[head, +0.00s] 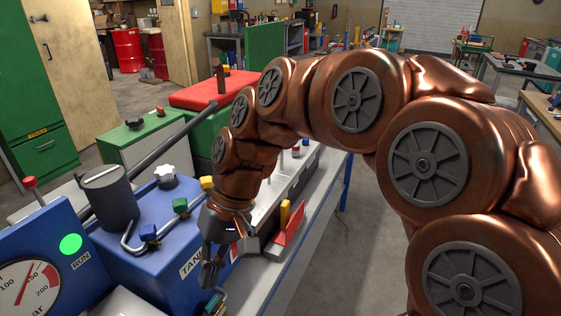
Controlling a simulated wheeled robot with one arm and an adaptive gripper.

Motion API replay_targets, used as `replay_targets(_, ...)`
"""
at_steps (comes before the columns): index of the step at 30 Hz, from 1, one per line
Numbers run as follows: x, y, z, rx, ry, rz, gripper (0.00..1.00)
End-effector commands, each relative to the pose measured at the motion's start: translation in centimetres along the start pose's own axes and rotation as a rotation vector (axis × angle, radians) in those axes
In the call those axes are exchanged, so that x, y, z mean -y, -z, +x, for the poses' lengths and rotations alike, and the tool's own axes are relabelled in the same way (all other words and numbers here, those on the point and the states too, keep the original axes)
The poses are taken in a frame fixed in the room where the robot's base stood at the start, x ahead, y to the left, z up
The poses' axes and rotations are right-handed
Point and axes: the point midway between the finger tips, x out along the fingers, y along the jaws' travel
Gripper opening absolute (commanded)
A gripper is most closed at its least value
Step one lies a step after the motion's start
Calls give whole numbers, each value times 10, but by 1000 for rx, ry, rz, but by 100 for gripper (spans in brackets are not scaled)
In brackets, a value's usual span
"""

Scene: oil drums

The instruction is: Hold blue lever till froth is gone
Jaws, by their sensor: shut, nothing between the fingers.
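A small blue lever (149,232) sits on a bent metal pipe on top of the blue tank (165,275). A green lever (180,205) and a yellow lever (207,183) stand farther back along the same line. My gripper (209,276) points down at the tank's front right corner, to the right of and nearer than the blue lever, apart from it. It is shut and empty. A dark grey cylinder (110,200) with a pale top stands left of the levers. I cannot make out any froth.
At left, a blue panel carries a pressure gauge (28,290) and a lit green RUN lamp (70,244). A white star knob (165,175) and a long dark bar (165,142) are behind the levers. A red plate with a yellow block (286,217) stands right of my gripper.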

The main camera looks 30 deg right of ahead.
Motion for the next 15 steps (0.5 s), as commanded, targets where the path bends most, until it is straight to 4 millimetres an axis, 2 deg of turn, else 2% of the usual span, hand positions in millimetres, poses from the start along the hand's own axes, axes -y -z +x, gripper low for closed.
replay_targets(1,4,19,-4,-7,56,11,0)
replay_targets(4,12,50,-20,-20,165,28,0)
replay_targets(8,12,93,-44,-52,305,57,0)
replay_targets(11,5,124,-65,-81,410,81,0)
replay_targets(15,-19,168,-94,-136,549,121,0)
